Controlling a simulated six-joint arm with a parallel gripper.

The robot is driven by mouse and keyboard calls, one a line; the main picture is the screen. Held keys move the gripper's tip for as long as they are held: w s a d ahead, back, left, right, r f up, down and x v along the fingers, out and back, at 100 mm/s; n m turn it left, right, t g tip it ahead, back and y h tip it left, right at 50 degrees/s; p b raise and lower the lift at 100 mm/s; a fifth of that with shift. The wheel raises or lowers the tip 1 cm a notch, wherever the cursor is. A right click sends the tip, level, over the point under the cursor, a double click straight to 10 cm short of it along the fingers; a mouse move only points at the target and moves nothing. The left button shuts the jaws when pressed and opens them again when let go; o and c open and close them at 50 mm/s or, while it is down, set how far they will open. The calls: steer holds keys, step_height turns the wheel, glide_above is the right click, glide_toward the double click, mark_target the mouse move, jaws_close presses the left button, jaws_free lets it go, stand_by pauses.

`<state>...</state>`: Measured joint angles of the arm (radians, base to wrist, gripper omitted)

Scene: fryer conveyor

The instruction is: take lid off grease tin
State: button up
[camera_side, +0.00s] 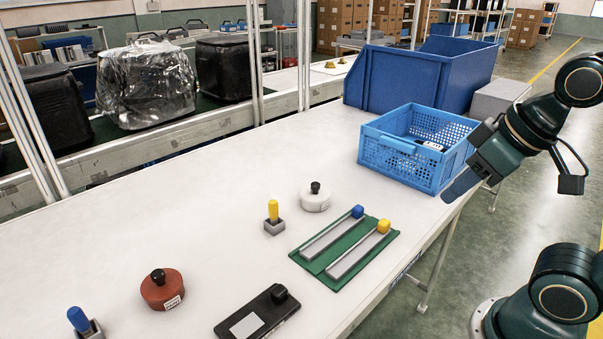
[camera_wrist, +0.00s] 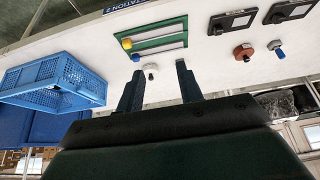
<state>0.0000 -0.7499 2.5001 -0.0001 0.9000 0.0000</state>
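Two round tins with black knobs stand on the table. The white tin (camera_side: 315,201) is behind the green mat, and the red-brown tin (camera_side: 161,293) is at the front left. Both look closed, each with its knob upright on top. Their labels are too small to read, so I cannot tell which is the grease tin. In the wrist view the white tin (camera_wrist: 152,69) shows just beyond and between my fingertips, and the red-brown tin (camera_wrist: 243,52) is to the right. My gripper (camera_side: 456,190) is beside the blue crate, off the table's right edge. Its fingers (camera_wrist: 156,75) are apart and empty.
A blue perforated crate (camera_side: 400,165) and a large blue bin (camera_side: 400,85) stand at the back right. A green mat (camera_side: 322,285) with two rails, a yellow-handled block (camera_side: 273,215), a blue-handled block (camera_side: 80,320) and a black box (camera_side: 240,310) lie around the tins. The table's left middle is clear.

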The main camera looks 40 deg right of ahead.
steer(key=o, duration=1.4)
steer(key=w+d+r+m+g, duration=0.1)
steer(key=w+d+r+m, duration=0.1)
steer(key=w, duration=0.8)
steer(key=w+d+r+m+g, duration=0.1)
steer(key=w+r+m+g, duration=0.1)
steer(key=w, duration=0.9)
steer(key=w+d+f+m+g, duration=0.1)
steer(key=w+d+f+m, duration=0.1)
steer(key=w+f, duration=0.5)
steer(key=w+d+f+m+g, duration=0.1)
steer(key=w+d+f+m, duration=0.2)
steer(key=w, duration=0.8)
step_height(320, 180, down, 4)
steer(key=shift+w+d+r+g, duration=0.15)
steer(key=shift+d+g, duration=0.15)
steer(key=shift+d, duration=0.7)
